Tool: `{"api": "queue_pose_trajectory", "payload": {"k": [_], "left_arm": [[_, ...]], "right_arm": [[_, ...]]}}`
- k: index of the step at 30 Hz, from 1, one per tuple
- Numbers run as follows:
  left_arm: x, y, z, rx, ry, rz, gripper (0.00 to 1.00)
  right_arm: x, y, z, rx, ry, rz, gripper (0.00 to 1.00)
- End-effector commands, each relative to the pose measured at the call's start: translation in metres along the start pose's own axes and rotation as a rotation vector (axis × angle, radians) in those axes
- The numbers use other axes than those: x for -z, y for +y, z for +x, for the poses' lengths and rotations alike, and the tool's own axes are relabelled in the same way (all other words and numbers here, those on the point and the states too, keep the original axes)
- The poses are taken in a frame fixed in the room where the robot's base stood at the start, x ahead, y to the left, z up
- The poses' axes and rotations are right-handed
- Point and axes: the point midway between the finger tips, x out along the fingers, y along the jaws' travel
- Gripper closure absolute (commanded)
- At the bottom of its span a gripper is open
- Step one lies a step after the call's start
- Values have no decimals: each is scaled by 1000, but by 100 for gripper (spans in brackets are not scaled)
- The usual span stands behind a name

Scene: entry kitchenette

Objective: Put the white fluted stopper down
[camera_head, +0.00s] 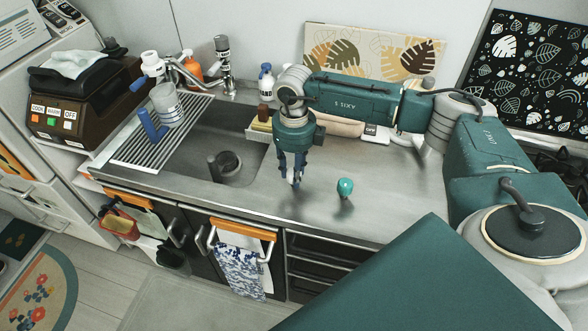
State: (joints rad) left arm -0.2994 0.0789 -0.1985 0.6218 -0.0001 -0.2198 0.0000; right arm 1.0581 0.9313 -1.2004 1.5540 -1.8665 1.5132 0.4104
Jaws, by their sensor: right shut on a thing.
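My right gripper (294,183) reaches down over the counter, to the right of the sink. Its blue fingers are shut on a small pale thing, mostly hidden between them. I take it to be the white fluted stopper, but its fluting cannot be made out. The fingertips are close to the steel counter (255,197); whether the held thing touches the counter cannot be told. My left gripper is not in view.
A teal stopper-like object (345,187) stands right of the gripper. A leaf-patterned board (345,50) stands behind my arm. The counter's front strip is clear.

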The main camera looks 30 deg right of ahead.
Motion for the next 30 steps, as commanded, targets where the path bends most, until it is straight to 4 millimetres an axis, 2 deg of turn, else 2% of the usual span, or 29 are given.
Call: {"api": "queue_pose_trajectory", "payload": {"k": [9,10,12,20,24,26,30], "left_arm": [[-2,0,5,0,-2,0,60],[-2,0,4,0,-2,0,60],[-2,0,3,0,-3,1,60],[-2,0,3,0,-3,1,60],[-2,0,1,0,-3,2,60],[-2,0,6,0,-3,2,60],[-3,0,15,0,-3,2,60]], "right_arm": [[0,0,4,0,-1,0,100],[0,0,3,0,-1,0,65],[0,0,3,0,-1,0,51],[0,0,2,0,-1,0,50],[-1,0,-4,1,-2,0,50],[-2,0,-10,1,-6,0,50],[-2,0,-36,1,-7,-1,50]]}}
